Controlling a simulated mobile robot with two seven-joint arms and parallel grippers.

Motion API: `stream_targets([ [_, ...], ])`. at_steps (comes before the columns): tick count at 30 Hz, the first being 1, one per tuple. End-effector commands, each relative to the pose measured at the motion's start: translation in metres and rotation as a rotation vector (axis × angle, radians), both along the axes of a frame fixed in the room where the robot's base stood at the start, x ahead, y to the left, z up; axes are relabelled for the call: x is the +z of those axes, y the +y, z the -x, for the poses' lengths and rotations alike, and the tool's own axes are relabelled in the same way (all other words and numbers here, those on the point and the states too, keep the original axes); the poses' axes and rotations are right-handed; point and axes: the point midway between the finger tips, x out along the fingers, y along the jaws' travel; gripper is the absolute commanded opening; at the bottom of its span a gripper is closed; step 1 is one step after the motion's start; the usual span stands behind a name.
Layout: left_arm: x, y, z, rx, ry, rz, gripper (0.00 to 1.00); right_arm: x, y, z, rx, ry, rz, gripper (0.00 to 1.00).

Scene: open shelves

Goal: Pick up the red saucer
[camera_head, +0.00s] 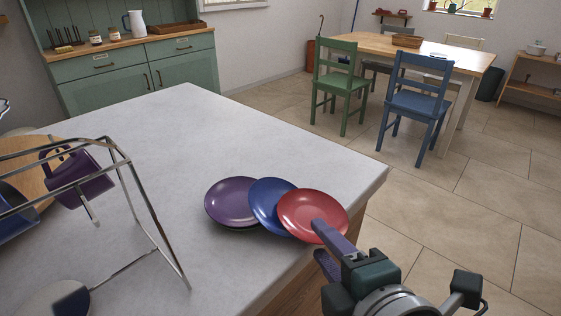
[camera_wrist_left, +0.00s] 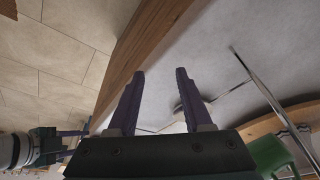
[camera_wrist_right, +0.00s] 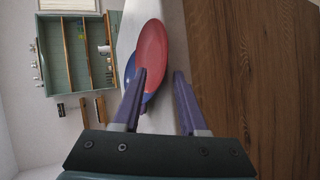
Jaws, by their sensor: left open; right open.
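The red saucer (camera_head: 313,210) lies near the right edge of the grey counter, overlapping the blue saucer (camera_head: 266,204), which overlaps a purple saucer (camera_head: 230,202). My right gripper (camera_head: 320,241) is open at the red saucer's near right rim. In the right wrist view, the red saucer (camera_wrist_right: 151,48) is just beyond the fingertips (camera_wrist_right: 160,72), mostly toward the left finger; I cannot tell whether they touch. The blue saucer (camera_wrist_right: 128,75) shows partly behind it. My left gripper (camera_wrist_left: 160,72) is open and empty in the left wrist view, with the counter edge beyond it; the head view does not show it.
A metal wire rack (camera_head: 150,215) stands at the counter's left, with a purple mug (camera_head: 78,180) and a wooden board (camera_head: 30,165) by it. The counter (camera_head: 190,130) is clear behind the saucers. A green chair (camera_head: 342,80) and a blue chair (camera_head: 415,100) stand beyond.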

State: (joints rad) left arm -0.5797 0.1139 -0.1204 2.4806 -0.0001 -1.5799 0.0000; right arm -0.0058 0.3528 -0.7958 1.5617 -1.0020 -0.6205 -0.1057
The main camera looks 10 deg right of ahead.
Motion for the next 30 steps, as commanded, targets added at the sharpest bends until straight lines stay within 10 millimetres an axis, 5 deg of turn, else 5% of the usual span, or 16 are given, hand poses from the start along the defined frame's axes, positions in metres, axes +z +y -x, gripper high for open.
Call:
stream_targets([
  [6,-0.0001,0.0017,0.0000,-0.004,0.000,-0.007,0.50,-0.0003,0.0002,-0.0009,0.000,0.000,-0.001,0.42],
  [18,-0.0002,0.0027,0.0001,-0.006,0.000,-0.011,0.50,-0.0003,0.0000,-0.0005,0.000,0.001,-0.001,0.00],
  [30,-0.0004,0.0020,0.0002,-0.004,0.001,-0.007,0.50,-0.0009,-0.0001,-0.0002,0.000,0.002,-0.001,0.00],
])
